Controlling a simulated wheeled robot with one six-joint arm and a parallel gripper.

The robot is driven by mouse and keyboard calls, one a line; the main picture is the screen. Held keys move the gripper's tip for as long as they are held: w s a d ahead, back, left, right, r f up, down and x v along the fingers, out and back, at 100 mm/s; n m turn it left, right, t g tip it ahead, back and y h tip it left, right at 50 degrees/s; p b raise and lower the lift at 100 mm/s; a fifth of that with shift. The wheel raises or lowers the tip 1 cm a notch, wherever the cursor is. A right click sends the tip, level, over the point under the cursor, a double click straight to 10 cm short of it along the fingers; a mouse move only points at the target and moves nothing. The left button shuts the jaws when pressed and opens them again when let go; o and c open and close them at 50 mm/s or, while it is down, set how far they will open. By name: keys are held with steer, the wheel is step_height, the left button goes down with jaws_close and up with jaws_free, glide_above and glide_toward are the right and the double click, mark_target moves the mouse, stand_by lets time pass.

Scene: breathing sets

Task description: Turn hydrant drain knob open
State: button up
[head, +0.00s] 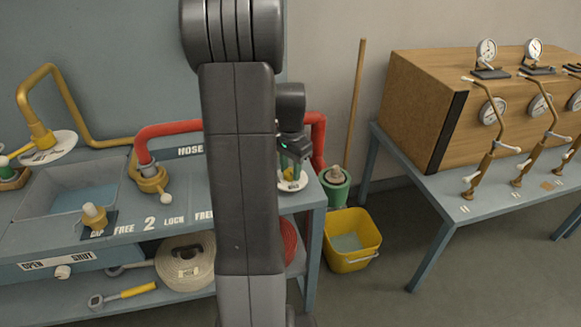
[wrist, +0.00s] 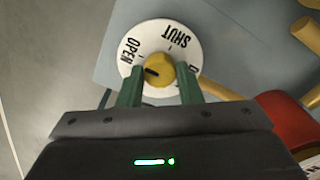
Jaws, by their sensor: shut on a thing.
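The drain knob (wrist: 160,70) is a small yellow cap with a black pointer mark, in the middle of a white round dial (wrist: 150,36). The dial reads OPEN and SHUT, and a third word is mostly hidden. The pointer mark lies on the knob's left side, towards the word OPEN. My gripper (wrist: 160,88) has its two green fingers on either side of the knob and is shut on it. In the head view, my gripper (head: 293,162) is low over the white dial (head: 292,184) at the bench's right end, partly behind my arm.
A red pipe (head: 172,129) runs behind my arm close to the gripper. A green pot (head: 335,190) and a yellow bucket (head: 352,240) stand right of the bench. A table with gauges on a wooden box (head: 420,105) is farther right.

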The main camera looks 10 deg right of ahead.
mark_target(291, 171)
stand_by(0.3)
steer(key=o, duration=1)
step_height(291, 171, up, 14)
steer(key=shift+f, duration=0.1)
step_height(291, 171, down, 14)
steer(key=shift+r, duration=0.1)
stand_by(0.4)
